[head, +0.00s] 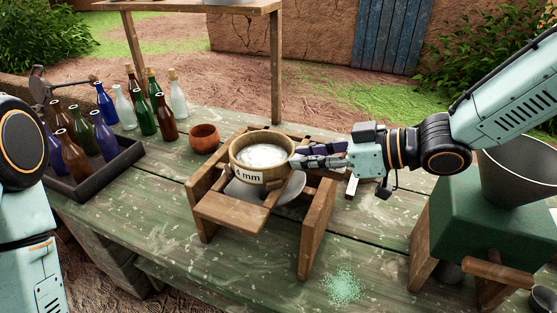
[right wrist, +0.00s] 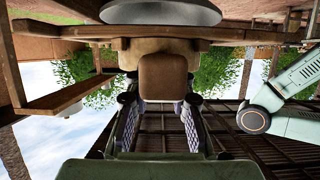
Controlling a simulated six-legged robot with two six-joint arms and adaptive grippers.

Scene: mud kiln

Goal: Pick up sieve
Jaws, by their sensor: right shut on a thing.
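The sieve (head: 239,168) is a round wooden-rimmed ring with a "4 mm" label and pale content inside. It is upright in or just above a wooden stand (head: 232,212); I cannot tell whether it still touches it. My right gripper (head: 297,158) reaches in from the right and is shut at the sieve's right side. In the right wrist view a brown wooden block (right wrist: 163,77), likely the sieve's grip, is at the fingertips (right wrist: 160,105). The gripper hides part of the sieve's right side. My left gripper is out of view; only arm parts show at the left.
A grey dish (head: 291,190) is below the sieve. Several bottles stand in and behind a dark tray (head: 106,175) at left, with a brown bowl (head: 204,138) nearby. A green box (head: 462,226) with a metal hopper (head: 519,172) stands right. Green powder (head: 343,286) lies in front.

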